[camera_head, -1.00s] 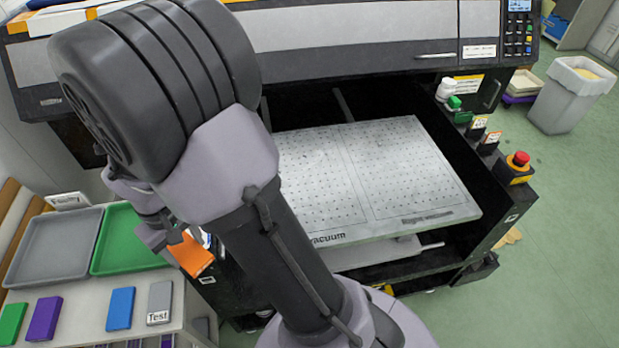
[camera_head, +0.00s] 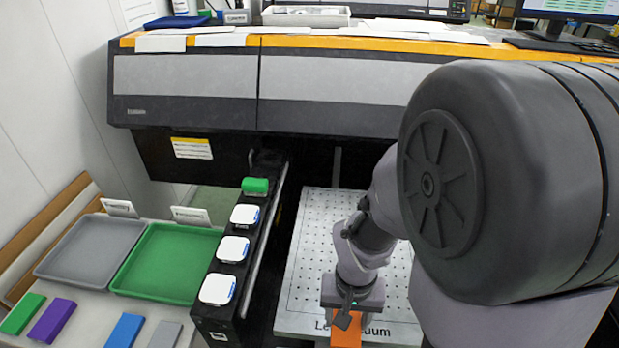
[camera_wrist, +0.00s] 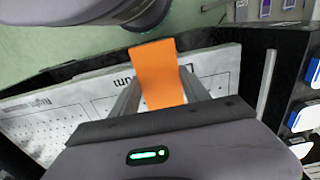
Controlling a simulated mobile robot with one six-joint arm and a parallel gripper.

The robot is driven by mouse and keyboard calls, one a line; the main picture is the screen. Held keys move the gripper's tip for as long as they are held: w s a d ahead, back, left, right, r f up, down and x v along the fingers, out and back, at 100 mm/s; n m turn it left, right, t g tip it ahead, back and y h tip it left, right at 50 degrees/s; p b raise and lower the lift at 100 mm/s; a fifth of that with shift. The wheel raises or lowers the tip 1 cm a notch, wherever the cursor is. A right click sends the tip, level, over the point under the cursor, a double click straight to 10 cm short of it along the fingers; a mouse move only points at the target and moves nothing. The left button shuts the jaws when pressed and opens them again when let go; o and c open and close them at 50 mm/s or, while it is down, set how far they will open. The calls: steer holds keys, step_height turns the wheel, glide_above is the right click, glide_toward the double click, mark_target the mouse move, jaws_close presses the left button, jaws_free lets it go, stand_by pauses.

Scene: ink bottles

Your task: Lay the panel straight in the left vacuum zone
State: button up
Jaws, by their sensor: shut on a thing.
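An orange panel (camera_head: 346,331) is held in my gripper (camera_head: 348,314), at the front of the vacuum table. In the wrist view the panel (camera_wrist: 158,72) sits between my two fingers, which are shut on it, and its far end sticks out past them. The left vacuum zone (camera_head: 312,255) is a pale, dotted plate area with no other panel visible on it. The panel and gripper cover part of its "Left vacuum" lettering near the front edge. I cannot tell whether the panel touches the plate. My arm hides the right side of the table.
The printer body (camera_head: 330,88) overhangs the back of the table. A black rail with several white-capped bottles (camera_head: 233,249) and a green one (camera_head: 255,186) borders the left. Beyond it are a green tray (camera_head: 170,265), a grey tray (camera_head: 90,250) and several coloured panels.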

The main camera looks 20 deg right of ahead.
steer(key=w+d, duration=0.2)
steer(key=d, duration=0.2)
steer(key=w+d+f, duration=0.1)
steer(key=w+d, duration=0.1)
steer(key=d, duration=0.2)
steer(key=w+d, duration=0.1)
steer(key=d, duration=0.3)
steer(key=shift+w+d+f, duration=0.2)
steer(key=shift+w+d, duration=0.1)
steer(key=shift+w, duration=0.1)
step_height(320, 180, down, 4)
steer(key=shift+r+b, duration=0.2)
steer(key=shift+b, duration=0.55)
steer(key=shift+r, duration=0.1)
steer(key=o, duration=1.4)
